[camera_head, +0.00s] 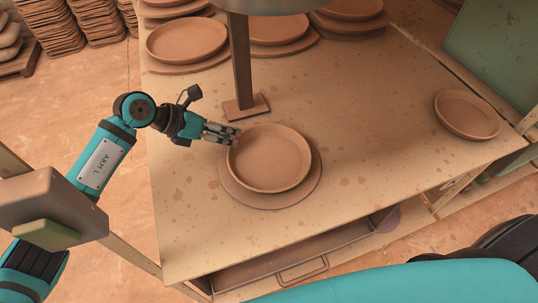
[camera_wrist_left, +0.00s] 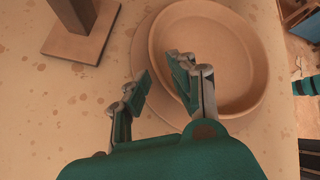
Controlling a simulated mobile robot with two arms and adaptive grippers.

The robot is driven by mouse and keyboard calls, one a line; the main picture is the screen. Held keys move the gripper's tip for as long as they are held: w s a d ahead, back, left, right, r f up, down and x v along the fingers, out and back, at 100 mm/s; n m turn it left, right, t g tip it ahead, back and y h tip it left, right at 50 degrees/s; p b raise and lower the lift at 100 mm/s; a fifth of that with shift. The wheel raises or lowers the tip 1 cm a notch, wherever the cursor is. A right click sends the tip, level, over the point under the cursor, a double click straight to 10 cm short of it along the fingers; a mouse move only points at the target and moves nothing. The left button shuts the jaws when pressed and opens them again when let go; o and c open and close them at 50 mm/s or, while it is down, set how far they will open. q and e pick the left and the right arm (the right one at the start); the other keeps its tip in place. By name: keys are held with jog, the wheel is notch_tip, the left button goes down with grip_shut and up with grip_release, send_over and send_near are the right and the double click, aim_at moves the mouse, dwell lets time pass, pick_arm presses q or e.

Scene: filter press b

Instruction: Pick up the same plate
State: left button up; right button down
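A round clay plate (camera_head: 268,158) sits on a wider flat disc (camera_head: 240,190) near the middle of the table. My left gripper (camera_head: 228,134) is at the plate's upper-left rim in the head view. In the left wrist view the gripper (camera_wrist_left: 163,78) is open. One finger is over the plate (camera_wrist_left: 235,50) and the other is outside its rim, above the disc (camera_wrist_left: 160,103). I cannot tell whether either finger touches the rim. My right gripper is not in view.
Another clay plate (camera_head: 467,115) lies alone on the table's right side. More plates on discs (camera_head: 187,40) line the back. A metal post on a square foot (camera_head: 246,107) stands close behind my left gripper. The table's (camera_head: 380,120) right middle is clear.

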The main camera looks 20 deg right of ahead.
pick_arm(q)
jog(key=shift+x, duration=1.55)
grip_shut()
jog(key=shift+r, duration=0.1)
